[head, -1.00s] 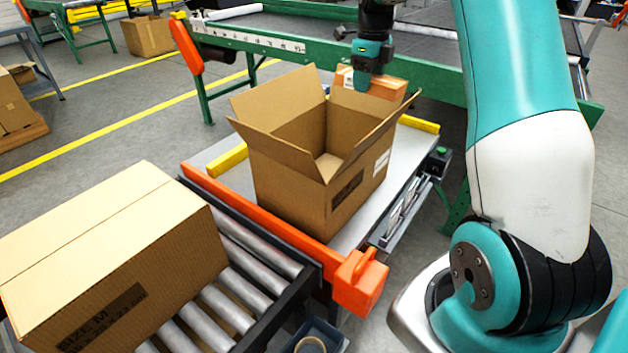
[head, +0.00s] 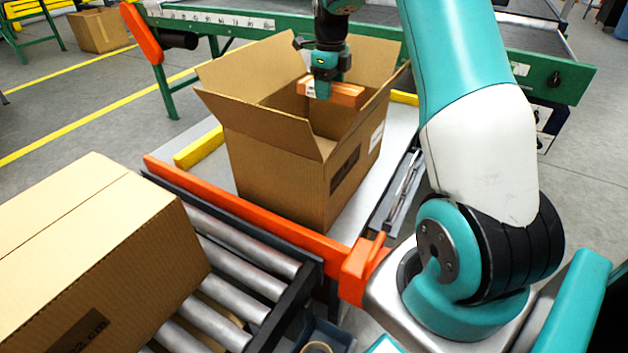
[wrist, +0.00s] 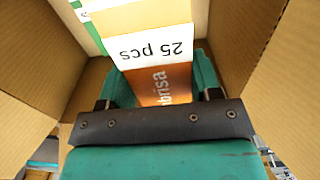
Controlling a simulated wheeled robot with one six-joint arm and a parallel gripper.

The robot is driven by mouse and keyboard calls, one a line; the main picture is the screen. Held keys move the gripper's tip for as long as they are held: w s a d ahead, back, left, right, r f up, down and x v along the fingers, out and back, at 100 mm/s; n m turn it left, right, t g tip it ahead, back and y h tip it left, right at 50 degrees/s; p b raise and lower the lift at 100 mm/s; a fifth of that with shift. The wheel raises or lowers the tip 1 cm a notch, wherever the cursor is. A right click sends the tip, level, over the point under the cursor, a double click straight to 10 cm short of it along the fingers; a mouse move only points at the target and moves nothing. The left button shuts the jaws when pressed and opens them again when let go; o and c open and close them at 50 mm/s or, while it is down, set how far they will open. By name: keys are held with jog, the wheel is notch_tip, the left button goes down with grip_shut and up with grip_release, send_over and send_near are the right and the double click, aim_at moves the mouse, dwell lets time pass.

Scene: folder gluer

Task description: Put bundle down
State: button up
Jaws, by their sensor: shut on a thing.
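The bundle (head: 345,94) is an orange-brown block of flat cartons with a pale band. My gripper (head: 322,90) is shut on it and holds it at the opening of an open cardboard box (head: 275,160). In the wrist view the bundle (wrist: 165,84) lies between the two teal fingers (wrist: 160,85), with a white label reading "25 pcs". Box walls (wrist: 38,60) show on both sides of it. The box stands upright with its flaps spread. Its floor is mostly hidden in the head view.
The box stands on a pale table (head: 215,150) with yellow stops (head: 198,147) and an orange front rail (head: 250,215). A closed carton (head: 95,250) sits on the roller conveyor (head: 240,255) at front left. A green-framed conveyor (head: 480,68) runs behind the box.

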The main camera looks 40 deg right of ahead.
notch_tip(320, 180, down, 20)
jog(key=b, duration=0.2)
jog(key=shift+f+b, duration=0.15)
jog(key=shift+b, duration=0.15)
jog(key=o, duration=1)
jog(key=shift+f, duration=0.1)
notch_tip(320, 180, up, 12)
jog(key=shift+r+p, duration=0.1)
jog(key=shift+p, duration=0.7)
